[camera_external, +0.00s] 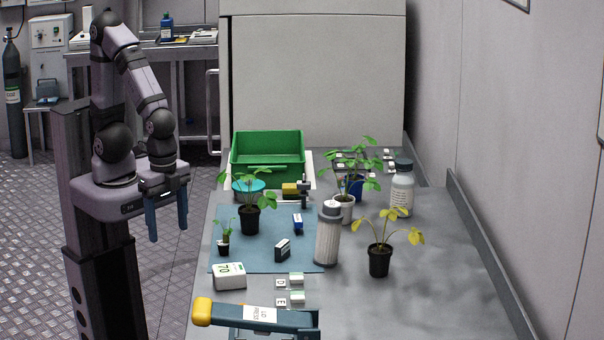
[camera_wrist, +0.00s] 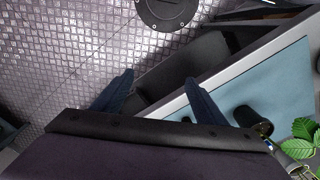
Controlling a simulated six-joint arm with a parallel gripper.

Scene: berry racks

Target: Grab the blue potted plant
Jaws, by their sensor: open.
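The blue potted plant (camera_external: 357,187) stands upright toward the back of the table, right of the green crate. My gripper (camera_external: 168,232) hangs off the left side of the table, well apart from the blue pot. Its two blue fingers are spread and hold nothing. In the wrist view, my gripper (camera_wrist: 160,77) is open over the floor and table edge. I cannot make out the blue pot there.
A green crate (camera_external: 268,178) stands at the back left. Black pots with a green plant (camera_external: 250,220), a small plant (camera_external: 224,247) and a yellow-leaved plant (camera_external: 379,262) are nearer. A ribbed cylinder (camera_external: 327,238) and white bottle (camera_external: 402,192) stand close by. Right front is clear.

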